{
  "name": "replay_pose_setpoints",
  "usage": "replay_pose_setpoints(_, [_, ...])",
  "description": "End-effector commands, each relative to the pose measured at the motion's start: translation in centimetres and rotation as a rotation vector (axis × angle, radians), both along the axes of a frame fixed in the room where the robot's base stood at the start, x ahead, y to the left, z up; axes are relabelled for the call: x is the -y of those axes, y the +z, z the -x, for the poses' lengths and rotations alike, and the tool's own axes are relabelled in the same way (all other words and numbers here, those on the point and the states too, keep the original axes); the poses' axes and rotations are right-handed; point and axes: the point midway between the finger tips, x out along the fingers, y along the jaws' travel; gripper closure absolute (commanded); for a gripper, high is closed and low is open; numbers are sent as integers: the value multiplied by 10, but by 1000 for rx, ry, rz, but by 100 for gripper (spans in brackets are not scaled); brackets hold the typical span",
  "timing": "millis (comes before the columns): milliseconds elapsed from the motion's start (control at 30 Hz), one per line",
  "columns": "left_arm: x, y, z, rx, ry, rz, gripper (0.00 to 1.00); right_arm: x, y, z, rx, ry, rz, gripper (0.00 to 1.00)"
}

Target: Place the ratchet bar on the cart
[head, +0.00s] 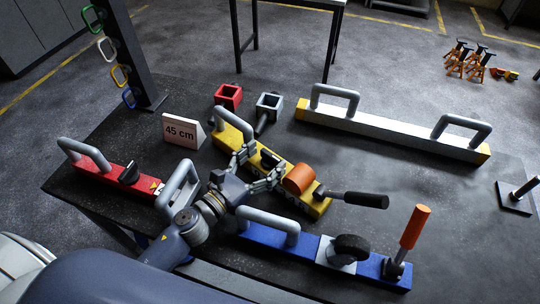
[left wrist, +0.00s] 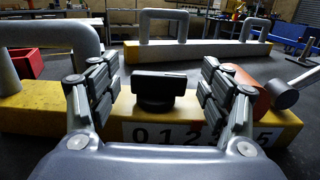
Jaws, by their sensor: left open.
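A yellow bar (head: 316,207) lies on the dark tabletop (head: 395,180), with a grey handle, a black knob (head: 269,158), an orange cylinder (head: 299,179) and a black-gripped lever (head: 358,199). In the left wrist view the yellow bar (left wrist: 32,112) shows a number scale on its near face. My left gripper (head: 262,169) is open over the bar's middle; in the left wrist view the black knob (left wrist: 160,92) stands between its apart fingers. No label names the ratchet bar, and I cannot tell which thing is the cart. My right gripper is out of view.
A red bar (head: 100,178) lies left and a blue bar (head: 262,234) with a wheel and an orange-gripped lever lies in front. A white bar (head: 385,129) with two handles lies behind. A 45 cm sign (head: 182,131) and red and grey sockets stand near the back left.

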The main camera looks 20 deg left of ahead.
Motion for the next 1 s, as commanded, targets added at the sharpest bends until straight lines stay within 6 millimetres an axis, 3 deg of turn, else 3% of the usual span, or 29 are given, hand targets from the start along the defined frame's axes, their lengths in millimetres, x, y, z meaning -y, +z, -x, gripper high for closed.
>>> replay_pose_setpoints(133, [-10, -4, 23, -1, 0, -2, 28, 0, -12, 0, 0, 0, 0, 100])
replay_pose_setpoints(333, [-18, -2, 40, 0, 0, 1, 28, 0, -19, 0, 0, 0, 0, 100])
replay_pose_setpoints(1000, [-19, 2, 43, 0, 0, 0, 28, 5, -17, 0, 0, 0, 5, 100])
